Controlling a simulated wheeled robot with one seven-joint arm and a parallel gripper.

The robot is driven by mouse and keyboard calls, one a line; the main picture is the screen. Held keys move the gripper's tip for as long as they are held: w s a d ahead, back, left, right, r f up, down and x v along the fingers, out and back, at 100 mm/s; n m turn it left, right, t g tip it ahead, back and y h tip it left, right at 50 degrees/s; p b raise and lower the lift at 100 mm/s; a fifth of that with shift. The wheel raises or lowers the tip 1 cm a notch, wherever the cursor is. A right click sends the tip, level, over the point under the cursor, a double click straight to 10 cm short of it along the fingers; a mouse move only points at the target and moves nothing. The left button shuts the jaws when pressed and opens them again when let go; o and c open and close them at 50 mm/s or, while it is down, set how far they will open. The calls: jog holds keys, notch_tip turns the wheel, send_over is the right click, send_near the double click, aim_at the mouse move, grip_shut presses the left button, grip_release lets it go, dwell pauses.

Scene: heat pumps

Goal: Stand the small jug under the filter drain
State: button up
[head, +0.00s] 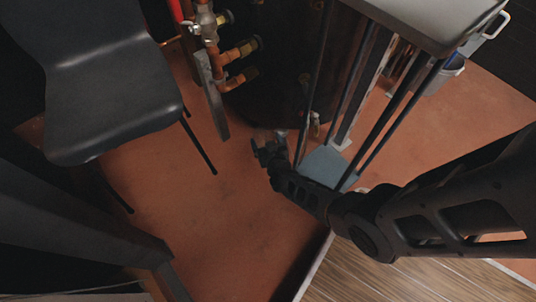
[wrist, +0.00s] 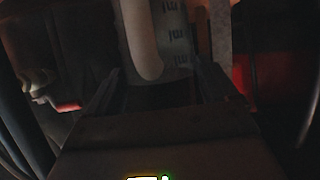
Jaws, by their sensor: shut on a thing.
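My gripper (head: 268,150) is low over the floor in front of the dark cylindrical tank (head: 277,75). In the wrist view it is shut on the small jug (wrist: 176,38), a pale vessel with dark marks on its side. The jug's light handle (wrist: 143,45) is between the fingers. In the head view the jug is mostly hidden by my gripper; only a small greyish bit shows beside it. Valves and copper pipes (head: 238,52) are on the tank's left side, up from my gripper. I cannot tell which fitting is the filter drain.
A dark chair (head: 115,85) stands at the left. A trolley or stand with a grey top (head: 430,15), thin black legs and a blue-grey lower shelf (head: 325,165) is close to my arm's right. A red lever (wrist: 68,107) shows in the wrist view. Open floor (head: 190,225) lies in front.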

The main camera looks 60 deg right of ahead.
notch_tip(320, 180, down, 8)
jog(key=b, duration=0.6)
jog(key=shift+f, duration=0.1)
jog(key=o, duration=1.2)
